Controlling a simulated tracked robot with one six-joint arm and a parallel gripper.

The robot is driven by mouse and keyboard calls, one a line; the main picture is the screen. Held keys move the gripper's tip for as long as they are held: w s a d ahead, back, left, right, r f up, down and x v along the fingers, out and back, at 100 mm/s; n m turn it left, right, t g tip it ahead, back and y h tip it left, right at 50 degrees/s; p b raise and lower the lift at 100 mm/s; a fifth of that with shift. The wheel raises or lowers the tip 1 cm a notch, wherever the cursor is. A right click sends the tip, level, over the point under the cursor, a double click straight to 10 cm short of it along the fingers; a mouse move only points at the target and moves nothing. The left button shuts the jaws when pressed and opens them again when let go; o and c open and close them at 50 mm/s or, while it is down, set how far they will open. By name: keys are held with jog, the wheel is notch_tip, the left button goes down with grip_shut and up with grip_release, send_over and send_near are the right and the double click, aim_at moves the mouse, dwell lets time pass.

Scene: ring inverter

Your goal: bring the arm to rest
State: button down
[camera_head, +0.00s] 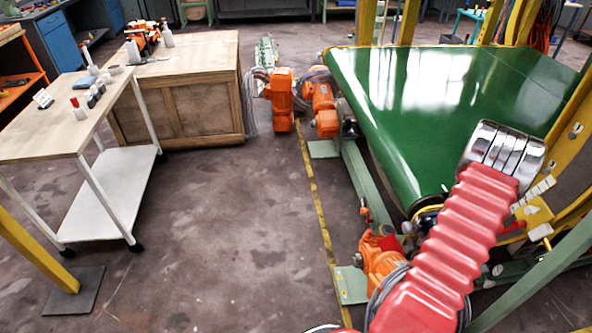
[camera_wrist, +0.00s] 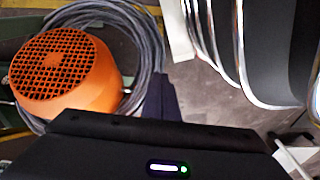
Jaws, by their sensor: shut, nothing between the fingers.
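My gripper (camera_wrist: 160,84) shows in the wrist view as a dark pair of fingers held together above the dark body of the hand. Nothing shows between the fingers. An orange motor with a grille cover (camera_wrist: 68,72) and coiled grey cables (camera_wrist: 145,35) lie to the left of the fingers. Shiny chrome bands stand to the right of them. In the head view a red ribbed arm section ending in chrome bands reaches up from the bottom right, over the near end of the conveyor's side. My fingers cannot be made out in that view.
A conveyor with a green belt (camera_head: 440,90) fills the right, on a pale green frame. Orange motors (camera_head: 281,100) stand beside it. A wooden cabinet (camera_head: 180,110) and a white-legged table (camera_head: 50,140) are at the left. The floor (camera_head: 220,220) between them is clear.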

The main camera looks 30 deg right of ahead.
jog(key=w+a+r+g, duration=0.1)
jog(key=w+a+r, duration=0.15)
jog(key=r, duration=0.65)
jog(key=w+a+r+m, duration=0.15)
jog(key=w+r, duration=0.25)
jog(key=r, duration=0.4)
jog(key=w+a+r+g, duration=0.1)
jog(key=w+a+r, duration=0.25)
jog(key=r, duration=0.55)
jog(key=w+a+r+n+t, duration=0.2)
jog(key=a+r+n+t, duration=0.1)
jog(key=a+r, duration=0.7)
jog(key=w+a+r+n+t, duration=0.2)
jog(key=a+r+n+t, duration=0.1)
jog(key=a+r, duration=0.7)
notch_tip(320, 180, up, 4)
jog(key=shift+w+a+r, duration=0.15)
jog(key=shift+w+a, duration=0.15)
jog(key=shift+a, duration=0.1)
jog(key=shift+d, duration=0.1)
